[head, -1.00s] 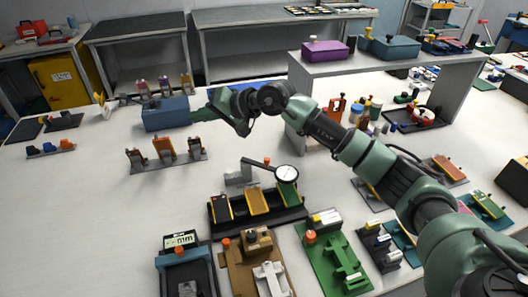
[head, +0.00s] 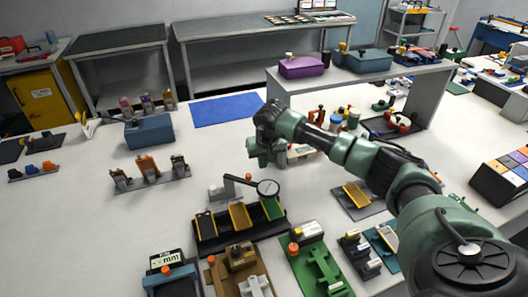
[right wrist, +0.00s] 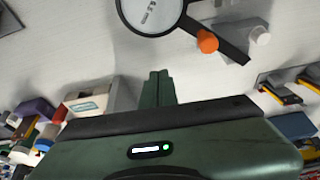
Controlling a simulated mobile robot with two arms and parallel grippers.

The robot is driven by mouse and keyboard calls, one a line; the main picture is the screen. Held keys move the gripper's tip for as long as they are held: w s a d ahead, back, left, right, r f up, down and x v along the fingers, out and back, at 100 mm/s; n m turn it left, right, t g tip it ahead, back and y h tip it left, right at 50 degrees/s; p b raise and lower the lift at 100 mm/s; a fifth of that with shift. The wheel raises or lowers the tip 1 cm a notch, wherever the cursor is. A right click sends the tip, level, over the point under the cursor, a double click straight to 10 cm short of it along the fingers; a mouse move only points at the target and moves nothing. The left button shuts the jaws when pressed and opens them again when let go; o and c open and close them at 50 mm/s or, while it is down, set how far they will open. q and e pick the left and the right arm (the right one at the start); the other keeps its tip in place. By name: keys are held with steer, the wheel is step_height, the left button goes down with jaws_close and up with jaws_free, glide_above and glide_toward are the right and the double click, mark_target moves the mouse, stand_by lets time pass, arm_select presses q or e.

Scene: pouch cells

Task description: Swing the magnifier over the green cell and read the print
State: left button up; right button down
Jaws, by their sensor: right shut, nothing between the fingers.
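The magnifier (head: 268,187) is a round dark-rimmed lens on a black arm with an orange-red knob (head: 248,177) and a grey post. In the head view its lens overlaps the far end of the green cell (head: 272,207), which lies in a black tray (head: 212,241) beside a yellow and a black one. My right gripper (head: 262,157) is just behind the magnifier, apart from it. In the right wrist view its fingers (right wrist: 158,88) are shut and empty; the lens (right wrist: 150,12) shows small dark marks on a pale ground, too small to read. My left gripper is out of view.
A stand with three cells (head: 150,172) is to the left, with a blue box (head: 149,131) behind it. A blue mat (head: 228,110) lies at the back. A purple box (head: 303,67) sits on a raised shelf.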

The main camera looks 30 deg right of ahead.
steer(key=s+p, duration=0.1)
steer(key=s+f+p, duration=0.1)
steer(key=s+a+p, duration=0.1)
steer(key=shift+s+f, duration=0.15)
steer(key=shift+f, duration=0.2)
steer(key=shift+a, duration=0.1)
